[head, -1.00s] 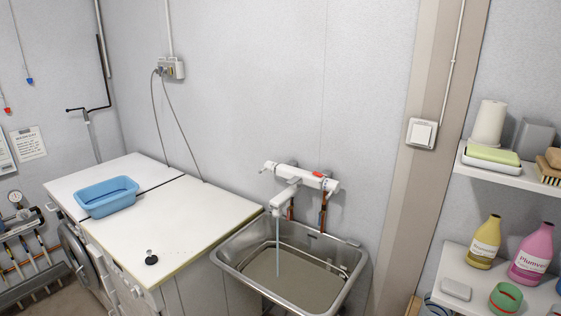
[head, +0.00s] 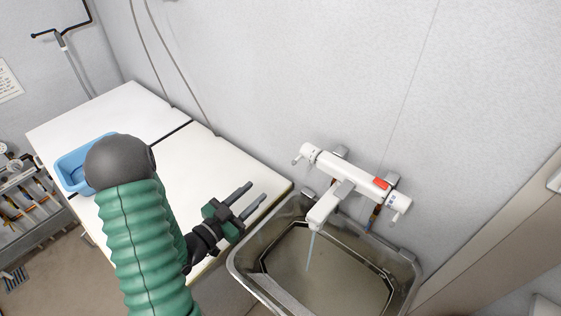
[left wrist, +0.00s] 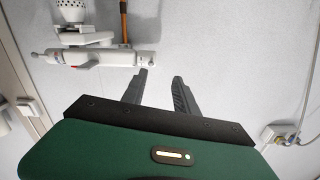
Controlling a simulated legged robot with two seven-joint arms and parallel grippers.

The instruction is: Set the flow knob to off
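A white wall-mounted mixer tap (head: 352,172) hangs over a steel basin, and a thin stream of water runs from its spout (head: 320,212). One knob (head: 306,153) with a small lever is at its left end. Another knob (head: 398,203) is at the right end, near a red button (head: 381,184). I cannot tell from labels which knob is flow. My left gripper (head: 257,193) is open and empty, left of the tap and apart from it. In the left wrist view, the tap (left wrist: 95,57) appears upside down beyond the open fingers (left wrist: 160,75). My right gripper is not in view.
The steel basin (head: 240,268) stands under the tap. A white worktop (head: 150,104) with a blue tub (head: 72,172) lies to the left. The wall is close behind the tap, with pipes (head: 374,216) below it. A beige post (head: 490,235) stands at right.

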